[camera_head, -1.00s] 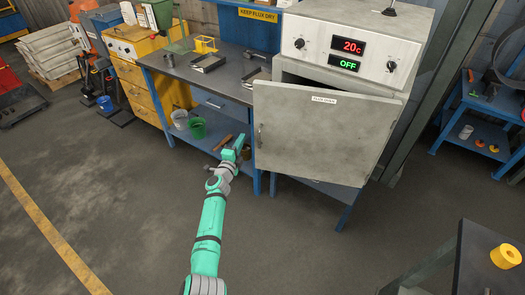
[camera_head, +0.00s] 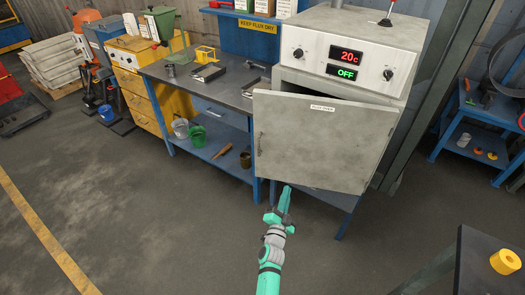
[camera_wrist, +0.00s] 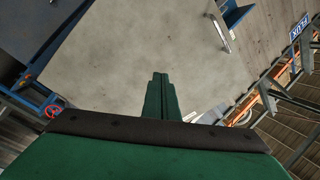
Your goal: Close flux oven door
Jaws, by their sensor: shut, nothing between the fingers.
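The flux oven (camera_head: 350,55) stands on a blue stand, with displays reading 20c and OFF. Its grey door (camera_head: 320,143) is partly open, with a dark gap along the top. The door handle (camera_head: 261,142) is on the door's left edge; the handle (camera_wrist: 220,32) also shows at upper right in the wrist view. My gripper (camera_head: 286,190) is shut and empty, just below the door's lower edge in the head view. In the wrist view the door face (camera_wrist: 145,50) fills the area ahead of the closed fingers (camera_wrist: 158,84). I cannot tell whether they touch the door.
A blue workbench (camera_head: 225,95) with trays stands left of the oven, with buckets (camera_head: 197,135) on its lower shelf. A dark table with a yellow part (camera_head: 505,262) is at lower right. The floor (camera_head: 150,220) at left is clear.

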